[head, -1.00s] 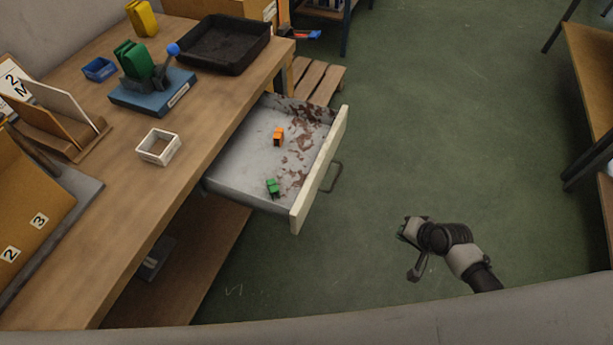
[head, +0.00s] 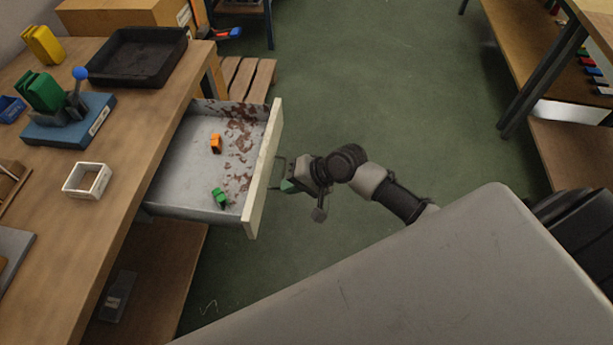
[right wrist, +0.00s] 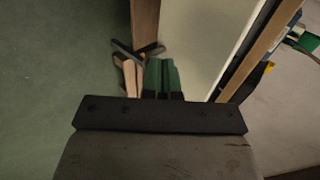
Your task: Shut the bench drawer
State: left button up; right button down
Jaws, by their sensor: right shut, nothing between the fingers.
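The bench drawer (head: 178,193) stands pulled out from the wooden bench (head: 118,210). Its cream front panel (head: 262,172) faces right and has a dark bar handle (head: 276,172). An orange block (head: 216,143) and a green block (head: 220,198) lie inside on the grey, rust-stained bottom. My right gripper (head: 290,186) is shut and empty, close to the outer side of the front near the handle. Whether it touches the handle or panel I cannot tell. In the right wrist view its green fingertips (right wrist: 161,78) are together beside the pale drawer front (right wrist: 205,45). My left gripper is not in view.
On the bench are a black tray (head: 135,58), a white open box (head: 87,180) and a blue fixture (head: 68,122) with green pieces. A wooden pallet (head: 248,76) lies beyond the drawer. Green floor (head: 370,90) is clear right of the drawer.

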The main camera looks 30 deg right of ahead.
aim_at(264, 187)
jog(key=shift+w+a, duration=0.8)
jog(key=shift+a, duration=0.35)
jog(key=shift+w+a, duration=0.35)
jog(key=shift+a, duration=0.2)
